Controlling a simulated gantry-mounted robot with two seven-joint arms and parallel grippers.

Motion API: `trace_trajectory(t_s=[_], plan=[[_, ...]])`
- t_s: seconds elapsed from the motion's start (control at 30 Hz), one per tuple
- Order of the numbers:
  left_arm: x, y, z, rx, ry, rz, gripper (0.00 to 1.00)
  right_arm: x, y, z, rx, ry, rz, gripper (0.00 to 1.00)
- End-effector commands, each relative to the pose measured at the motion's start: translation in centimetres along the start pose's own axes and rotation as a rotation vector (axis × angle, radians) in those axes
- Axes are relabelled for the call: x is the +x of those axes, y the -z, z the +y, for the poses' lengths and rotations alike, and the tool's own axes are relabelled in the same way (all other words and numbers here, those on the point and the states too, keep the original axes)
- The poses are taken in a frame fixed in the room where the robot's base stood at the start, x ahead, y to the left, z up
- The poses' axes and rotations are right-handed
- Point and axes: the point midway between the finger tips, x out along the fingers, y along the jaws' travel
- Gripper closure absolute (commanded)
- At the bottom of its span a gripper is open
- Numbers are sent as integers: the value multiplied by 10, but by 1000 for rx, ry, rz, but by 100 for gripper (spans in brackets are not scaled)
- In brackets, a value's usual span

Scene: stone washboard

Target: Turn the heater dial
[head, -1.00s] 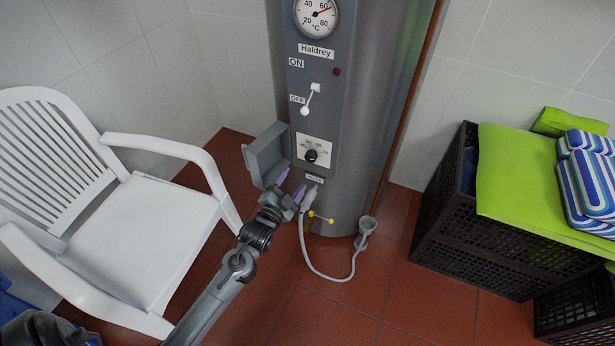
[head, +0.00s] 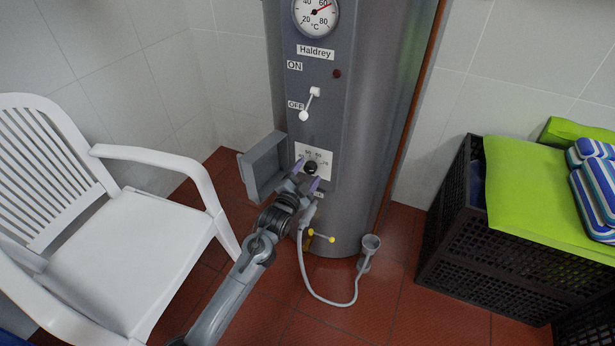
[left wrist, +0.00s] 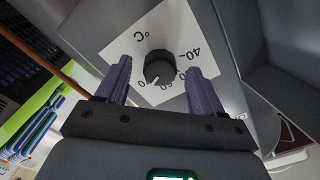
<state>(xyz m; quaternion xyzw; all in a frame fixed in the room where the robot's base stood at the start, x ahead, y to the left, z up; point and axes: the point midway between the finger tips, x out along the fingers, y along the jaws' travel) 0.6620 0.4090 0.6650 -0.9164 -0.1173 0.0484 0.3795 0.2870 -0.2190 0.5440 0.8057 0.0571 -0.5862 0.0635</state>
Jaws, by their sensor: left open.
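The heater dial (head: 311,168) is a round black knob on a white scale plate (head: 326,156), low on the grey heater's front panel. In the left wrist view the dial (left wrist: 159,67) shows ahead of my left gripper (left wrist: 163,82), between the lines of its two purple fingers. The fingers are open, one on each side of the dial; whether they touch it I cannot tell. In the head view my left gripper (head: 306,176) is just in front of the plate, its fingertips near the knob. My right gripper is not in view.
An open grey cover (head: 262,168) sticks out left of the dial. A white lever (head: 309,104) is above it, and a plug with a grey cable (head: 304,258) hangs below. A white chair (head: 130,240) stands left; black crates (head: 470,250) with a green cushion (head: 540,195) stand right.

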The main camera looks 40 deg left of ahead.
Motion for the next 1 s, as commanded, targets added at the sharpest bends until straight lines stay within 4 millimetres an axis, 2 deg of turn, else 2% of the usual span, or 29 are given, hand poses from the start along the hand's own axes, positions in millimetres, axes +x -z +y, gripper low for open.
trace_trajectory(t_s=[0.17, 0.47, 0.83, 1.0], plan=[[9, 0, 0, 0, 1, 1, 33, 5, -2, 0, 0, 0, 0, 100], [10, 0, 0, 1, 0, 0, 33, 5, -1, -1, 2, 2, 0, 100], [10, 0, 0, 0, 0, 0, 88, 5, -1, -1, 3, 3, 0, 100], [10, 1, -1, -9, -1, 0, 88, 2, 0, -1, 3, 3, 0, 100]])
